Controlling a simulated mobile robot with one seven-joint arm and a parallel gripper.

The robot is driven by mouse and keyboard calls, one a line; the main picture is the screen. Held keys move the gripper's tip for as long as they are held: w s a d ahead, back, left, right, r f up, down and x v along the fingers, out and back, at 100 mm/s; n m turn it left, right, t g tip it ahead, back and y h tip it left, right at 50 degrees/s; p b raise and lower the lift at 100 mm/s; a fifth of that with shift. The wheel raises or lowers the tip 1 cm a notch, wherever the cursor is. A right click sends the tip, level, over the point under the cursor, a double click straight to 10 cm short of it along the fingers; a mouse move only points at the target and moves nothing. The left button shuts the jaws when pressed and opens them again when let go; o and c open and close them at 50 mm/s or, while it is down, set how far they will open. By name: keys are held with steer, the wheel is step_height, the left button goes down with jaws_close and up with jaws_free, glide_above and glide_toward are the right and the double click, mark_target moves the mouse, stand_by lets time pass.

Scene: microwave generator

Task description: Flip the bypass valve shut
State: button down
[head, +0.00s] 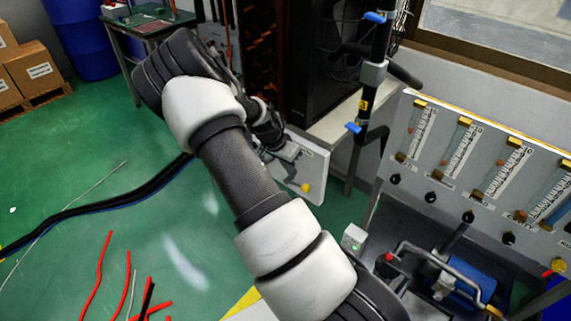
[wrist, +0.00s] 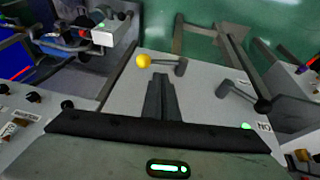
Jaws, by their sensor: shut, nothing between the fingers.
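A pale panel (head: 308,168) stands below the dark cabinet, and its face fills the middle of the wrist view (wrist: 205,103). A lever with a yellow ball knob (wrist: 143,60) sits near its far edge in the wrist view. The yellow knob (head: 305,187) also shows in the head view. A second dark lever (wrist: 236,91) with a black knob is at the right of the panel. I cannot tell from any label which lever is the bypass valve. My gripper (wrist: 160,78) is shut and empty over the panel, between the two levers; it shows partly in the head view (head: 287,151).
A vertical black pipe with two blue handles (head: 354,127) stands right of the panel. A flowmeter board (head: 470,165) is further right. Hoses and red rods (head: 98,275) lie on the green floor at left. A small box with a green light (head: 354,238) is below.

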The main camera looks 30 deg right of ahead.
mark_target(297, 185)
steer(key=x, duration=0.3)
steer(key=b+x, duration=0.1)
steer(key=x, duration=0.1)
steer(key=shift+s+f, duration=0.4)
steer(key=shift+f, duration=0.1)
